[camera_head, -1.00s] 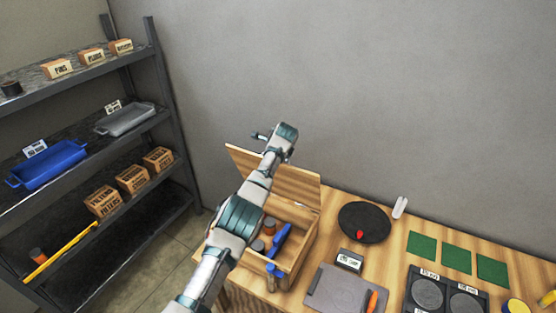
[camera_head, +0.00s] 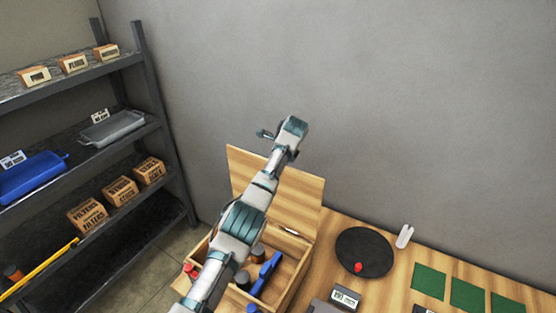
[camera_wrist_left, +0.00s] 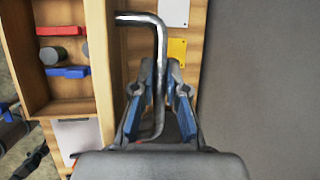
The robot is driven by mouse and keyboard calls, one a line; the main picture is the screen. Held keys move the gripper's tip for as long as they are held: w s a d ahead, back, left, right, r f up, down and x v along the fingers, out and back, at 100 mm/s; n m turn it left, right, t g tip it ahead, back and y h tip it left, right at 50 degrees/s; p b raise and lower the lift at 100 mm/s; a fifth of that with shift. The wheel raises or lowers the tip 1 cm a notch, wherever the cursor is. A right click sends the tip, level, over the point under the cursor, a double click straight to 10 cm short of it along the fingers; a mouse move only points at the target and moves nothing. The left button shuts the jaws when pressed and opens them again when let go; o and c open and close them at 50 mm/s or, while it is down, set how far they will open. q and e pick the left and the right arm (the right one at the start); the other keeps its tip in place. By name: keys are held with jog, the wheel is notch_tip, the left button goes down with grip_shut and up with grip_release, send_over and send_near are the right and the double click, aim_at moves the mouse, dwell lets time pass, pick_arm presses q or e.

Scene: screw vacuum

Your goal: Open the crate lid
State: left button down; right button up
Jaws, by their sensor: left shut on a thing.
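The crate (camera_head: 296,284) stands on the wooden table. Its plain wooden lid (camera_head: 303,197) is raised upright along the crate's back edge. My left arm reaches across the front of the lid, with the wrist above its upper edge. My left gripper (camera_head: 264,134) shows small and partly hidden there. In the wrist view, the left gripper (camera_wrist_left: 157,88) is shut on a bent metal rod (camera_wrist_left: 161,50). I cannot tell whether the rod is fixed to the lid. The open crate shows at the left of that view (camera_wrist_left: 91,15). My right gripper is not in view.
Inside the crate are a blue item (camera_head: 265,274) and small cylinders (camera_head: 243,280). Right of it lie a black disc (camera_head: 363,245) with a red knob, a white clip-shaped thing (camera_head: 404,237) and green squares (camera_head: 428,279). A shelf (camera_head: 150,80) stands left. The wall is behind.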

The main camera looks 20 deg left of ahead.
pick_arm(q)
jog(key=shift+w+d, duration=0.2)
jog(key=shift+w, duration=0.1)
jog(key=c, duration=1.5)
grip_release()
jog(key=shift+w+f, duration=0.15)
jog(key=shift+w, duration=0.05)
jog(key=shift+s, duration=0.15)
jog(key=v, duration=1.2)
